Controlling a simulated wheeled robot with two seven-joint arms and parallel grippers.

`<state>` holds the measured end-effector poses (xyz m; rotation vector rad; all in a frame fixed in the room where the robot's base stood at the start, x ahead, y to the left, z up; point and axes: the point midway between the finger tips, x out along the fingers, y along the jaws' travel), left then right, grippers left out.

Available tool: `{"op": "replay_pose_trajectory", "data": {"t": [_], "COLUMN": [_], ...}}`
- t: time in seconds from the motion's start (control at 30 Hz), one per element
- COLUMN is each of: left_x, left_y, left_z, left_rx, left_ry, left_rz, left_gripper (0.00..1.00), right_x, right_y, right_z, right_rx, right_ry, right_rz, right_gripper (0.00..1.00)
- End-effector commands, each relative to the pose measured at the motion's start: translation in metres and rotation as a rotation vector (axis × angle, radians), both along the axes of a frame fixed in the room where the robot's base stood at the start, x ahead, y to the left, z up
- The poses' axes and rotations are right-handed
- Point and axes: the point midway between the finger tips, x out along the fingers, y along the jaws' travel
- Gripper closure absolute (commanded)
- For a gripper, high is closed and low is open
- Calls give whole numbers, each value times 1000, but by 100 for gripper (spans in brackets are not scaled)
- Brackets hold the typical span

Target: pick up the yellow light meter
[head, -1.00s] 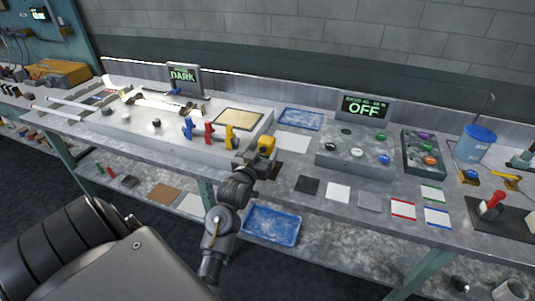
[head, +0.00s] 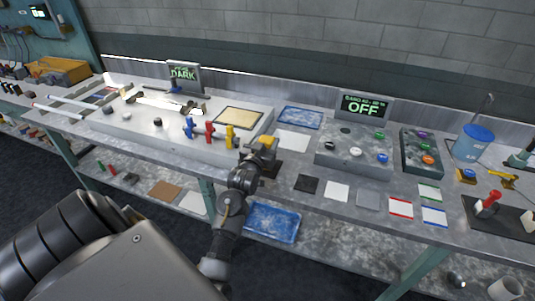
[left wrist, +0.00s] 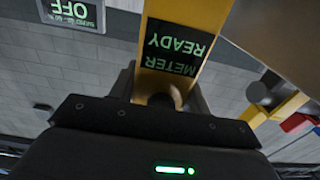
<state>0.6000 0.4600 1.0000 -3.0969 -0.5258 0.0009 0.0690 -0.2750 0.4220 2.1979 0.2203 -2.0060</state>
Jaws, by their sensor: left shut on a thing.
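The yellow light meter (head: 266,140) shows as a small yellow patch at the front edge of the bench, mostly covered by my left gripper (head: 260,152). In the left wrist view the meter (left wrist: 195,13) is large and close, with a dark display reading "METER READY" upside down. My left gripper (left wrist: 165,92) is shut on its narrow lower part. I cannot tell for sure whether the meter is clear of the bench top. My right gripper is not in view.
Blue, red and yellow (head: 230,135) valve-like handles stand just left of the gripper. A panel box with coloured knobs (head: 350,165) and an "OFF" display (head: 364,107) is to the right. Small flat squares (head: 337,191) lie along the front. A blue tray (head: 272,224) is on the lower shelf.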

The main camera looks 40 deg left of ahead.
Motion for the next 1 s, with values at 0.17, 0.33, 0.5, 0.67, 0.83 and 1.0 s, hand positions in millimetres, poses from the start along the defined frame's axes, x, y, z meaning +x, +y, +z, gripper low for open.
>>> {"op": "replay_pose_trajectory", "data": {"t": [0.17,0.33,0.5,0.67,0.83,1.0], "left_x": [0,0,0,-2,-38,-77], "left_y": [0,0,0,0,1,2], "left_z": [1,1,9,35,75,101], "left_rx": [0,1,1,6,8,9], "left_ry": [-1,-2,-4,-8,-7,0], "left_rz": [0,0,0,-1,0,1], "left_gripper": [80,80,80,80,80,80], "right_x": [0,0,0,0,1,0], "right_y": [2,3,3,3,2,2], "right_z": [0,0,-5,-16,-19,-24], "right_rx": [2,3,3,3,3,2], "right_ry": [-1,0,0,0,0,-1], "right_rz": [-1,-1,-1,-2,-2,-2], "right_gripper": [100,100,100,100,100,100]}}
